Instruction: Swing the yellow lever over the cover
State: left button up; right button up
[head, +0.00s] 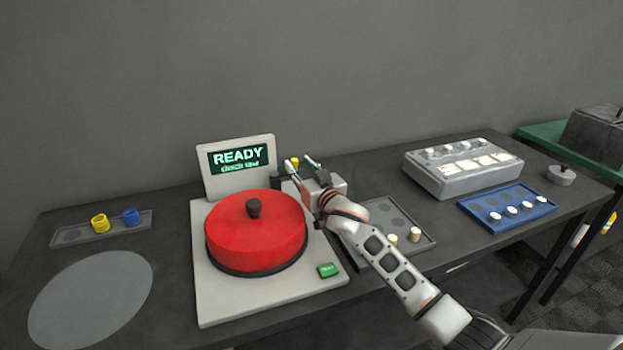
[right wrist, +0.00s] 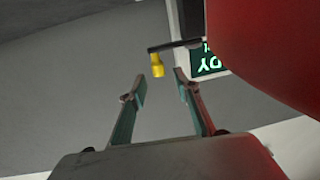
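The round red cover (head: 256,233) with a dark knob sits shut on the pale grey machine (head: 215,305); its red side fills the upper right of the right wrist view (right wrist: 275,45). The yellow lever (head: 295,162) is at the machine's back right, beside the screen. In the right wrist view its yellow end (right wrist: 158,66) hangs from a dark bar (right wrist: 175,46). My right gripper (head: 301,165) is open and empty, right of the cover. Its fingers (right wrist: 160,84) point toward the yellow end, which shows between and beyond the tips. My left gripper is not in view.
The machine's screen (head: 238,158) reads READY; a green button (head: 328,269) is at its front right. A tray with yellow and blue pieces (head: 72,235) lies left. A grey tray (head: 425,242), blue tray (head: 480,217) and grey box (head: 440,180) stand right.

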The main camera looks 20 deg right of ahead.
jog(key=s+d, duration=0.1)
jog(key=s, duration=0.7)
jog(key=shift+d, duration=0.35)
jog(key=shift+s, duration=0.1)
